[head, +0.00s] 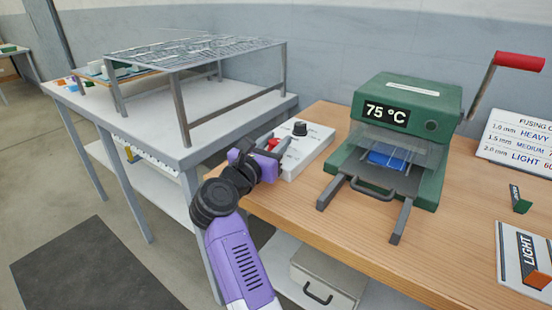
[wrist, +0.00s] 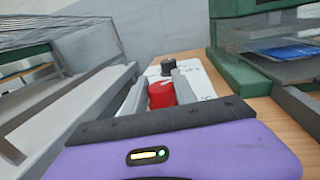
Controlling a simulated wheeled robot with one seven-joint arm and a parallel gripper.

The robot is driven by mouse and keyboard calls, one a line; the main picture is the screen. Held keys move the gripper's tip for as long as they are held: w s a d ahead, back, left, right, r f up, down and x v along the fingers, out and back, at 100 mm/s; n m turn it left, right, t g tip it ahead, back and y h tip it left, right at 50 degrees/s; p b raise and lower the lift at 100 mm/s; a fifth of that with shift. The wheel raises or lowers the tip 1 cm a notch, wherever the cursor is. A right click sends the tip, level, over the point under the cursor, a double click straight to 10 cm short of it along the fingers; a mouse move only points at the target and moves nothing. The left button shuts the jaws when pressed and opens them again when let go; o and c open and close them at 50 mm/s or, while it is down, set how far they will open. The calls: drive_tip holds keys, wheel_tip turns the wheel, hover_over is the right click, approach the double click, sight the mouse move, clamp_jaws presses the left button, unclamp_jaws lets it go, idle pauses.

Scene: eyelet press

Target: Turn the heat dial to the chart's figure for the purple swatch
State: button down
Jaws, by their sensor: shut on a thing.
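A pale control box (head: 313,150) on the wooden bench bears a black knob (head: 299,128) and a red knob (head: 273,143). My gripper (head: 274,147) is shut on the red knob, which shows between the fingers in the wrist view (wrist: 160,95). The black knob stands beyond the fingertips in the wrist view (wrist: 168,67). The green press (head: 408,105) has a display (head: 387,113) reading 75 °C. The chart (head: 518,140) at the right lists 1.0 mm HEAVY, 1.5 mm MEDIUM and 2.0 mm LIGHT; its right side is cut off. I cannot make out a purple swatch.
A blue piece (head: 388,158) lies inside the press. The press has a red-handled lever (head: 519,61). A small green-and-black tag (head: 521,200) and a card marked LIGHT (head: 528,258) lie at the right. A grey table with a wire rack (head: 195,50) stands left.

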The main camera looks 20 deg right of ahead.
drive_tip(key=m+g+h+b, duration=0.1)
drive_tip(key=g+b, duration=0.1)
drive_tip(key=b, duration=0.1)
drive_tip(key=m+g+h+b, duration=0.2)
drive_tip(key=b, duration=0.1)
drive_tip(key=shift+f, duration=0.4)
drive_tip(key=m+g+b, duration=0.1)
drive_tip(key=b, duration=0.1)
drive_tip(key=m+g+h+b, duration=0.1)
drive_tip(key=g+b, duration=0.1)
drive_tip(key=b, duration=0.1)
drive_tip(key=shift+r, duration=0.2)
drive_tip(key=shift+r+m+g+h+b, duration=0.15)
drive_tip(key=shift+m+g+h+b, duration=0.35)
drive_tip(key=shift+g+b, duration=0.45)
drive_tip(key=c, duration=1)
unclamp_jaws()
drive_tip(key=shift+a, duration=0.1)
drive_tip(key=shift+p+v, duration=0.45)
drive_tip(key=shift+v, duration=3.35)
drive_tip(key=shift+s, duration=0.1)
